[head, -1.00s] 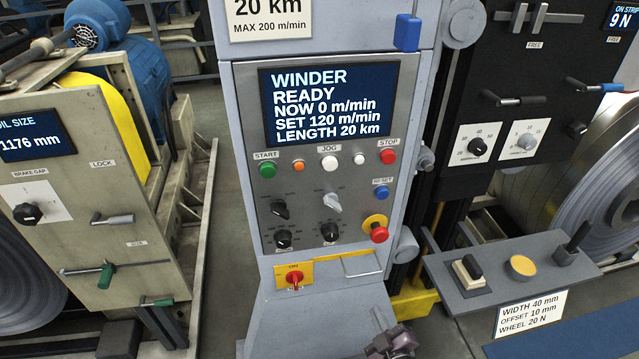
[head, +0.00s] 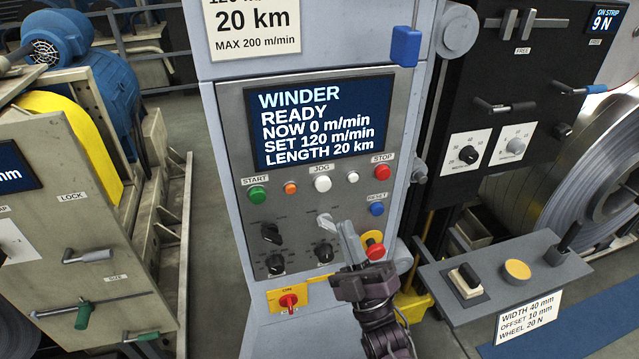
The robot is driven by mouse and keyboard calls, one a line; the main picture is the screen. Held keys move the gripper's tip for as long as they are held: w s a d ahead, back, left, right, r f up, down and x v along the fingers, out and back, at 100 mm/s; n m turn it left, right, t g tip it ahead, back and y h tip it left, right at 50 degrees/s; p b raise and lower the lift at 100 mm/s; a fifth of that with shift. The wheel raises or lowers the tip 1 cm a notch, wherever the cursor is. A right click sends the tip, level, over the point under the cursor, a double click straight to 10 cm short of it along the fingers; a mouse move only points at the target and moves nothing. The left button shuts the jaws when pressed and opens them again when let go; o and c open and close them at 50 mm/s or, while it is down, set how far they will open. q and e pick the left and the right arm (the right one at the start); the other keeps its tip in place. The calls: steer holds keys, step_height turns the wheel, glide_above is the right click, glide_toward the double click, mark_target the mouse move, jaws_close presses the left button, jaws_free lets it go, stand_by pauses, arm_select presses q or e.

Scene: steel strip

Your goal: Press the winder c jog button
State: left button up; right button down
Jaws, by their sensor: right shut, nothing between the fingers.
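The winder panel (head: 230,150) stands in the middle of the head view, with its screen (head: 318,122) reading WINDER READY. The white round jog button (head: 322,183) sits right under the JOG label. A smaller orange button (head: 290,188) is to its left and a small white button (head: 353,176) to its right. My right gripper (head: 346,226) is shut and empty. Its pale fingertips point up at the panel, below and slightly right of the jog button and apart from it in the picture. Its fingers partly cover the panel beside the red emergency stop (head: 375,250). My left gripper is out of view.
Nearby are a green start button (head: 257,194), a red stop button (head: 382,172), a blue reset button (head: 376,209), and dark knobs (head: 271,233). A red switch (head: 289,301) is lower down. A grey console (head: 500,290) juts out at right.

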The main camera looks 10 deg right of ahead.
steer(key=b, duration=0.3)
glide_toward(323, 181)
step_height(323, 181, up, 4)
steer(key=w, duration=0.1)
steer(key=shift+w+a+r, duration=0.25)
steer(key=shift+w+a, duration=0.25)
steer(key=shift+w, duration=0.35)
stand_by(1.4)
steer(key=shift+w+b, duration=0.4)
steer(key=shift+w+b, duration=0.35)
steer(key=shift+w, duration=0.25)
stand_by(0.7)
steer(key=shift+s, duration=0.2)
steer(key=shift+s+p, duration=0.4)
steer(key=shift+s, duration=0.45)
